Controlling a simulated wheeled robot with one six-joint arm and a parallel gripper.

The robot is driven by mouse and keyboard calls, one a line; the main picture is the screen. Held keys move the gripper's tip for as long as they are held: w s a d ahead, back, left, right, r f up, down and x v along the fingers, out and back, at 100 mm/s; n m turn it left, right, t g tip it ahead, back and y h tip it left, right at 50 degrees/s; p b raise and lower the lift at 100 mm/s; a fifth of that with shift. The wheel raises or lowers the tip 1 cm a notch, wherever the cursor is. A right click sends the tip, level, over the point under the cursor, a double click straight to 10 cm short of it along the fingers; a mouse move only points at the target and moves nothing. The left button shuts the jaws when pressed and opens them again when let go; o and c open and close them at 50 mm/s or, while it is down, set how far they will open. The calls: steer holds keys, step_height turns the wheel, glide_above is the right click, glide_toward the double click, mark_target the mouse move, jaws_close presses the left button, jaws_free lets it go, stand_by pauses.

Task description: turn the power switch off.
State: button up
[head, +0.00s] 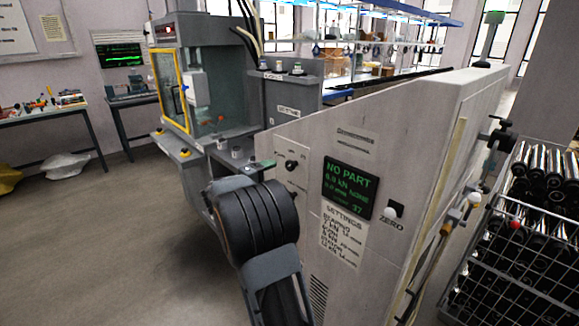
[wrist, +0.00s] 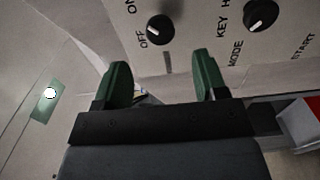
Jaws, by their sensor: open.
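The power switch (wrist: 160,29) is a round black knob with a white mark, on a pale panel beside printed ON and OFF labels. It sits at the top of the wrist view. Its white mark faces left, towards the labels; I cannot tell its exact setting. My gripper (wrist: 163,70) has two green fingers, open and apart with nothing between them. The knob lies just beyond the gap between the tips, not touching either. In the head view, my gripper (head: 262,165) is mostly hidden behind my arm, beside the white cabinet's panel.
A second black knob (wrist: 260,15), near the MODE label, is right of the switch. A red-topped box (wrist: 302,118) is at the right. In the head view, the white cabinet (head: 380,140) carries a display (head: 347,187). A wire crate (head: 500,270) of metal tubes stands right.

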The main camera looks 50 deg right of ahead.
mark_target(288, 166)
steer(key=d, duration=0.5)
steer(key=d+p, duration=0.1)
steer(key=d, duration=0.2)
steer(key=shift+s+d, duration=0.2)
steer(key=shift+s, duration=0.1)
steer(key=shift+c, duration=0.3)
steer(key=c, duration=0.9)
